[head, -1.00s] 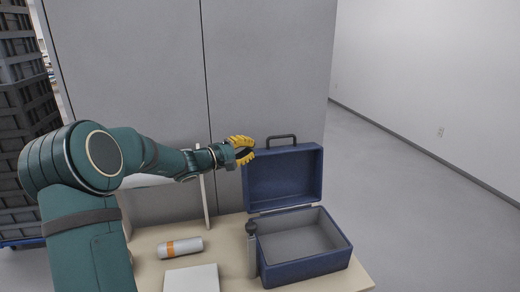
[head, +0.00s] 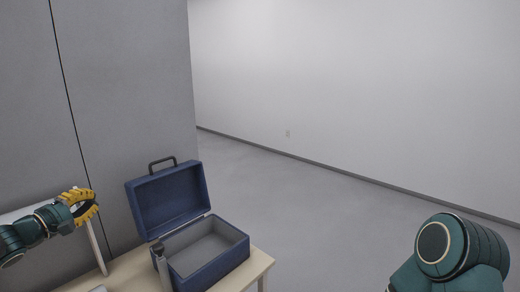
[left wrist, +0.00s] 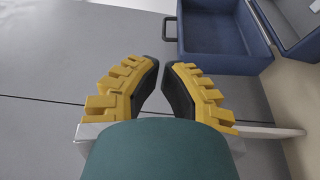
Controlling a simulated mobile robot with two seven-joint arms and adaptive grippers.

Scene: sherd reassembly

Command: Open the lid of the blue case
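The blue case (head: 225,262) stands on the table with its lid (head: 170,200) raised upright at the back, a dark handle (head: 162,163) on the lid's top edge. The inside of the case is grey and looks empty. My left gripper (head: 88,207) has yellow fingers and is left of the lid, apart from it. In the left wrist view its fingertips (left wrist: 161,65) are a small gap apart with nothing between them; the lid (left wrist: 222,25) and handle (left wrist: 169,28) lie beyond them at the upper right. My right gripper is out of view; only part of my right arm shows.
A dark-topped upright item (head: 160,262) stands against the case's front left side. The light wooden table (head: 125,268) ends just right of the case. A grey panel (head: 130,90) stands behind the table. Open floor (head: 330,220) lies to the right.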

